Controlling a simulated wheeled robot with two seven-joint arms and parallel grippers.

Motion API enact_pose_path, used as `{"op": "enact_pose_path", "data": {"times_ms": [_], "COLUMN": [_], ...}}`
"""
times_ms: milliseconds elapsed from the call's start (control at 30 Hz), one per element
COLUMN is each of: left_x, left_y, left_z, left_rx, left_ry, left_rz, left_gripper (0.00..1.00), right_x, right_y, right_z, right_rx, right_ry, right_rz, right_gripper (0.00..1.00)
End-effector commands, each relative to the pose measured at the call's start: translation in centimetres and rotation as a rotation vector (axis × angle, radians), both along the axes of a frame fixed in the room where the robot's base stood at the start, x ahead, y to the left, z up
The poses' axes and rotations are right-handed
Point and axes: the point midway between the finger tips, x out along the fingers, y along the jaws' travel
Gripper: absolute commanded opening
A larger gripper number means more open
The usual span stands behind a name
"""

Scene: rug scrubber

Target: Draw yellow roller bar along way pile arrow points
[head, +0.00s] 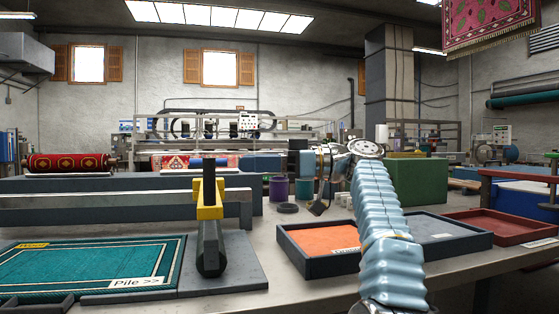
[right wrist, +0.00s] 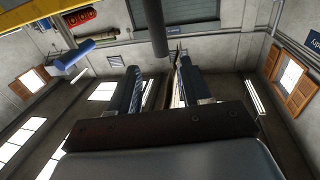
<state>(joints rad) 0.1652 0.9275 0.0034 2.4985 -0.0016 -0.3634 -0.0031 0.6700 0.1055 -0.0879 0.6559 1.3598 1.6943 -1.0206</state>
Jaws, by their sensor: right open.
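The yellow roller bar's bracket (head: 209,212) sits on a grey rail (head: 120,199) in the head view, with a dark upright post above and a dark roller-like part (head: 211,252) below. The teal rug (head: 85,268) lies to its left. A white label (head: 137,282) on the rug's front edge reads "Pile >>", its arrows pointing right. My left gripper is out of view.
An orange-lined tray (head: 285,255) stands right of the bar, with a grey-lined tray (head: 448,232) and a red tray (head: 500,226) beyond. Purple (head: 278,189) and green (head: 303,188) pots and a dark ring (head: 288,208) stand behind. Bare table separates the bar and orange tray.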

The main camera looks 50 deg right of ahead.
Motion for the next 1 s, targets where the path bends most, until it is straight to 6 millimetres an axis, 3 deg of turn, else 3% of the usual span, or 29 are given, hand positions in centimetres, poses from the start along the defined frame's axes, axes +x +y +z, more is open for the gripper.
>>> {"op": "enact_pose_path", "data": {"times_ms": [100,300,1000], "left_x": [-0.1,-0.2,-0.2], "left_y": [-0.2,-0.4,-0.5], "left_z": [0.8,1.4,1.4], "left_rx": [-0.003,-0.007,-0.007], "left_ry": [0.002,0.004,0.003], "left_rz": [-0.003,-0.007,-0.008], "left_gripper": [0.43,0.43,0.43], "right_x": [-1.8,-3.6,-4.0], "right_y": [-2.0,-3.7,-3.9], "right_z": [0.2,0.1,0.0], "right_rx": [0.001,0.001,0.0], "right_ry": [0.002,0.002,0.0], "right_rz": [-0.007,-0.003,0.0], "right_gripper": [0.48,0.48,0.48]}}
